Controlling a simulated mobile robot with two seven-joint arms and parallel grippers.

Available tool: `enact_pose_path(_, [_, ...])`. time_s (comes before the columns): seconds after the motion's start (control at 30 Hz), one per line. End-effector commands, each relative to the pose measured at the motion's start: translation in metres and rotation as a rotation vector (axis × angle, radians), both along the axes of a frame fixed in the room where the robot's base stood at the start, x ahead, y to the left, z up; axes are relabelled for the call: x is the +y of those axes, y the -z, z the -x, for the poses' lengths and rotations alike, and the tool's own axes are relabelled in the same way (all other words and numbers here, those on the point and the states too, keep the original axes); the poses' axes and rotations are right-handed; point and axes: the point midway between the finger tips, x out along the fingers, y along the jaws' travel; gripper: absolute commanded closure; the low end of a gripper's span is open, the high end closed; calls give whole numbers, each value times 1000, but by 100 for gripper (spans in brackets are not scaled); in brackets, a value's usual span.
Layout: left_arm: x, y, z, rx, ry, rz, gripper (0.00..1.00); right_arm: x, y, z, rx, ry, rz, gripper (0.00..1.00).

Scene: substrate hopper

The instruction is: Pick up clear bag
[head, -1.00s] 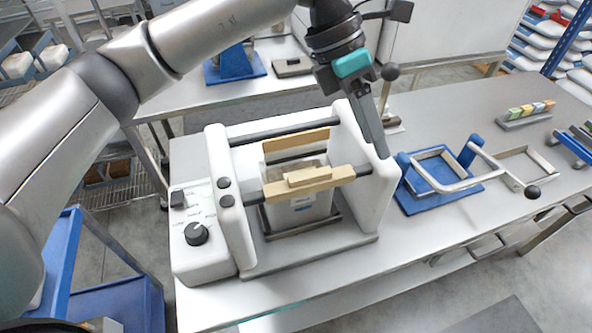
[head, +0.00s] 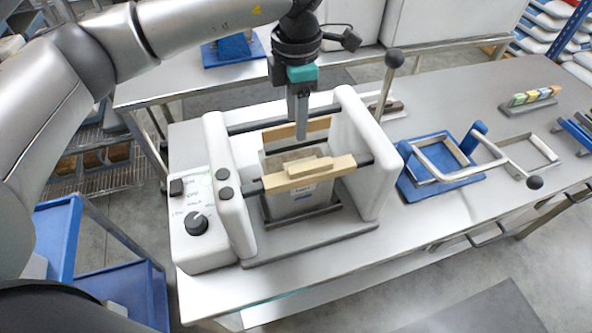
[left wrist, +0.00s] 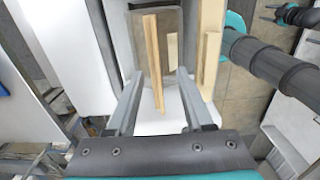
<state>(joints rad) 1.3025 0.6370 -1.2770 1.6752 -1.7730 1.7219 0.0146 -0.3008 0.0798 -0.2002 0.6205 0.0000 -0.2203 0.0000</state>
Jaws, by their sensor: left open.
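The clear bag (head: 303,199) stands upright in a white-framed machine (head: 222,160). Its lower front, with a small label, shows below the front wooden bar (head: 312,174). Greyish-brown contents show at its top, behind that bar. A second wooden bar (head: 283,133) is at the back of the bag. My left gripper (head: 301,136) points down above the rear part of the bag, near the back bar. In the left wrist view both its fingers (left wrist: 159,74) are spread, with wooden bars beyond them. Nothing is held between them. Whether a fingertip touches the bar or bag is unclear.
The machine has a dial (head: 196,224) on its left side and dark rails across it. A blue-based metal frame (head: 440,172) and a ball-topped lever (head: 389,80) stand to its right. Small coloured blocks (head: 533,96) sit farther right. The table's front strip is clear.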

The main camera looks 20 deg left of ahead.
Motion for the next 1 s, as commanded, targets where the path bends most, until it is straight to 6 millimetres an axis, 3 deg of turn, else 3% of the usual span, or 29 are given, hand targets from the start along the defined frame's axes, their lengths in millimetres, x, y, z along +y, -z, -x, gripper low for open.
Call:
enact_pose_path(0.4, [2, 49, -5, 2, 0, 1, 48, -1, -12, 0, 1, 0, 1, 50])
enact_pose_path(0.7, [2, 54, -5, -1, 1, 1, 48, -1, -11, 0, 1, 0, 1, 50])
enact_pose_path(1.0, [2, 53, -6, -1, 0, 2, 82, -1, -11, 0, 1, 0, 1, 50])
